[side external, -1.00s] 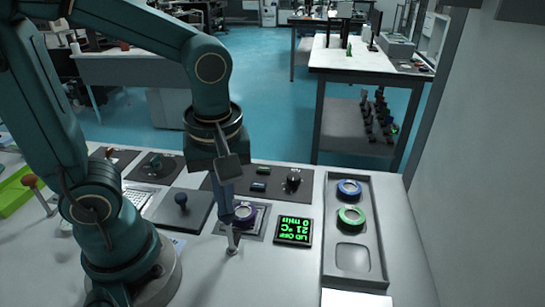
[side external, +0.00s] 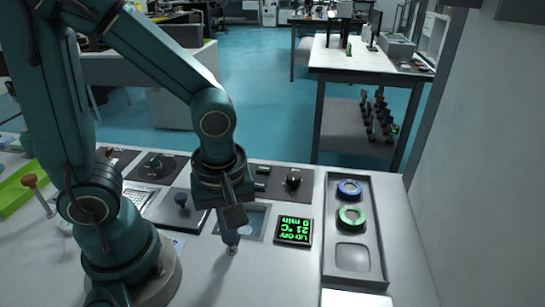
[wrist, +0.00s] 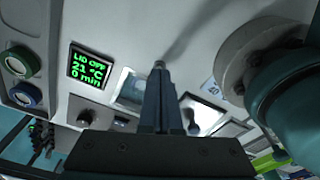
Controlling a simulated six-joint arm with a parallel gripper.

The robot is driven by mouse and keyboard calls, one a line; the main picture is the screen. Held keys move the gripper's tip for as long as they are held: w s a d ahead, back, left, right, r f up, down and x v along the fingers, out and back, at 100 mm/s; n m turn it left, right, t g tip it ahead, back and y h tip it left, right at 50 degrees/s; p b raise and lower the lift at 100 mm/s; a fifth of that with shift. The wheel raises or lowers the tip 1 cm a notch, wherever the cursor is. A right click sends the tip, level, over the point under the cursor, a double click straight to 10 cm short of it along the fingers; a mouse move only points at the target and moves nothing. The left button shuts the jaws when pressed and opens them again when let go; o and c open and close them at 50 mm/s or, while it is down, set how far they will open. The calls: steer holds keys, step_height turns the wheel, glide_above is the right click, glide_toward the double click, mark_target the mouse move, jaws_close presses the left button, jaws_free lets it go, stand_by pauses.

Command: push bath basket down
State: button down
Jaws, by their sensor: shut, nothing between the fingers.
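The bath (side external: 257,218) is a square opening with a blue-grey inside, set in the bench top left of the lit display; in the wrist view it is the pale square (wrist: 130,92) beside my fingers. No ring or basket can be made out in it now, and my gripper hides part of it. A small silver post (side external: 232,251), which looks like the basket's lever, stands low at the bench in front of the bath. My gripper (side external: 231,240) is shut, pointing down, with its tips at the post's top. The wrist view shows the silver tip (wrist: 159,64) just beyond my fingers.
The display (side external: 294,230) reads "LID OFF, 21 °C, 0 min". A grey tray (side external: 331,240) at the right holds a blue ring (side external: 349,188) and a green ring (side external: 351,217). A plate with a dark knob (side external: 181,200) lies left of the bath.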

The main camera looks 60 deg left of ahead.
steer(key=shift+s+d+r, duration=0.15)
steer(key=shift+d, duration=0.25)
steer(key=shift+s+d+r, duration=0.15)
steer(key=shift+d, duration=0.2)
steer(key=r, duration=0.5)
steer(key=shift+s+d, duration=0.1)
steer(key=shift+d, duration=0.15)
steer(key=a+r+m+t, duration=0.1)
steer(key=m, duration=0.3)
steer(key=a+r+m+t, duration=0.1)
steer(key=r+m+t, duration=0.1)
steer(key=m, duration=0.3)
steer(key=w+a+r+m+t+h, duration=0.1)
steer(key=m+t, duration=0.1)
steer(key=m, duration=0.2)
steer(key=shift+a+r+m, duration=0.2)
steer(key=shift+r+m, duration=0.1)
steer(key=shift+m, duration=0.1)
